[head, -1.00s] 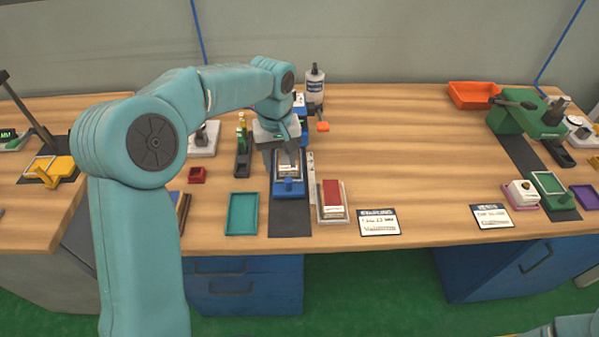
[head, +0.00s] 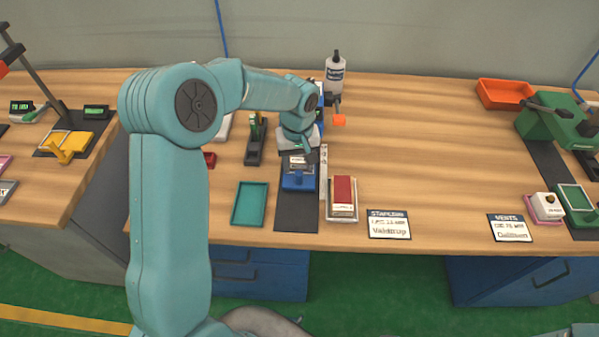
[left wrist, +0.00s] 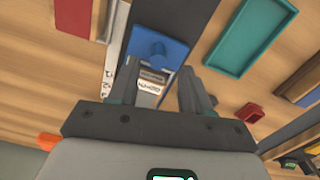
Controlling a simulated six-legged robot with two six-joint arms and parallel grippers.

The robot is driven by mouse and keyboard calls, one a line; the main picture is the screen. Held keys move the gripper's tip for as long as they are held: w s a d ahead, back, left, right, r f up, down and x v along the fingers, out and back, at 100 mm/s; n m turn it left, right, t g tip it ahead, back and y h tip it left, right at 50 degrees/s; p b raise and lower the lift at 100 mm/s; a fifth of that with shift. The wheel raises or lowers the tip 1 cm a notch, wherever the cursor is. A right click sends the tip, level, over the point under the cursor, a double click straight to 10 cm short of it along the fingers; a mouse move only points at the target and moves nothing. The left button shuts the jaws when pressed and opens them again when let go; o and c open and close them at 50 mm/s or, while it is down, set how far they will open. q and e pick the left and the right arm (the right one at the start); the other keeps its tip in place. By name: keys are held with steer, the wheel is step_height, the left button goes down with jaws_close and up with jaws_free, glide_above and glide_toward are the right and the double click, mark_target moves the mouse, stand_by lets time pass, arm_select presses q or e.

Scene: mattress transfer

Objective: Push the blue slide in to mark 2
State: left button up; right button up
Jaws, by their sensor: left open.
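The blue slide (head: 298,181), with a round knob on its front, sits on a dark strip at the front of the bench. It also shows in the left wrist view (left wrist: 165,51). A white ruler (head: 323,172) lies along its right side in the head view; I cannot read its marks surely. My left gripper (head: 298,152) hangs just behind the slide's knob end, over the labelled plate (left wrist: 150,84). In the left wrist view its fingers (left wrist: 158,72) are apart, with the plate seen between them; I cannot tell whether they touch. My right gripper is out of view.
A teal tray (head: 250,204) lies left of the strip. A red-topped block in a shallow tray (head: 343,194) lies close right of the ruler.

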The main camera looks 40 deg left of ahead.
mark_target(299, 173)
arm_select(q)
step_height(299, 173, down, 6)
steer(key=shift+w+r, duration=0.1)
steer(key=shift+r, duration=0.15)
steer(key=shift+d, duration=0.1)
jaws_close()
